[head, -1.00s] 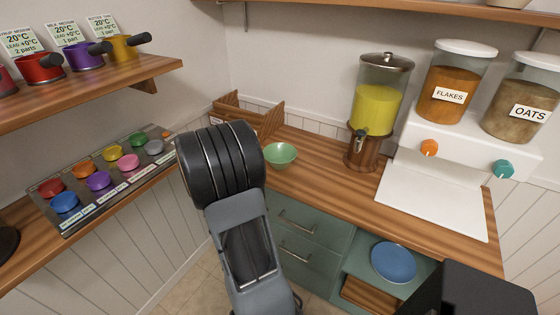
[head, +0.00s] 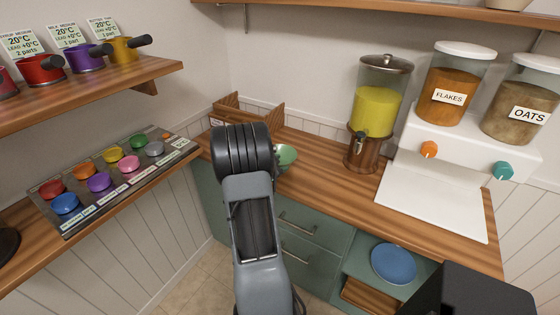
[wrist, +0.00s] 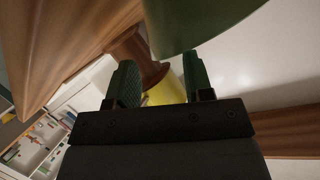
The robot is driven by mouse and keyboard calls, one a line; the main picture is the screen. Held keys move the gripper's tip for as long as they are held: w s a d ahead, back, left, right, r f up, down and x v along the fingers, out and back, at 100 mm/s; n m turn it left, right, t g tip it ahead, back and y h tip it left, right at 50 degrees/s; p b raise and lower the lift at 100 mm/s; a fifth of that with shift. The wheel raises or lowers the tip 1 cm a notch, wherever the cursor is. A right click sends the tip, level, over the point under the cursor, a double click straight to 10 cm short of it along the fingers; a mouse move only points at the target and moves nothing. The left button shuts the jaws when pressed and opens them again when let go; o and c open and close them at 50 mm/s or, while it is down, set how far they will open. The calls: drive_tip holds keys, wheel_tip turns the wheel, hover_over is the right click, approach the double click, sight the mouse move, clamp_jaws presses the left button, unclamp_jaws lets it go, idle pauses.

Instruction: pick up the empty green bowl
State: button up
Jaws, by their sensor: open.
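The green bowl (head: 287,157) is on the wooden counter, left of the drink dispenser, partly hidden behind my arm in the head view. Its inside looks plain green where it shows, and it seems slightly tilted. In the wrist view the bowl (wrist: 200,20) is large and close at the top, just beyond my fingertips. My gripper (wrist: 160,62) is open, with its two dark green fingers apart. The right finger is close to the bowl's edge; I cannot tell if they touch. No bowl wall clearly shows between the fingers. In the head view my arm hides the fingers.
The dispenser (head: 375,110) with yellow liquid stands right of the bowl. A wooden rack (head: 245,112) is behind it at the corner. A white machine (head: 440,190) with jars fills the counter's right. A shelf panel of coloured cups (head: 110,175) is at left.

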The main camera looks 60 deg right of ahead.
drive_tip(key=shift+x, duration=1.35)
clamp_jaws()
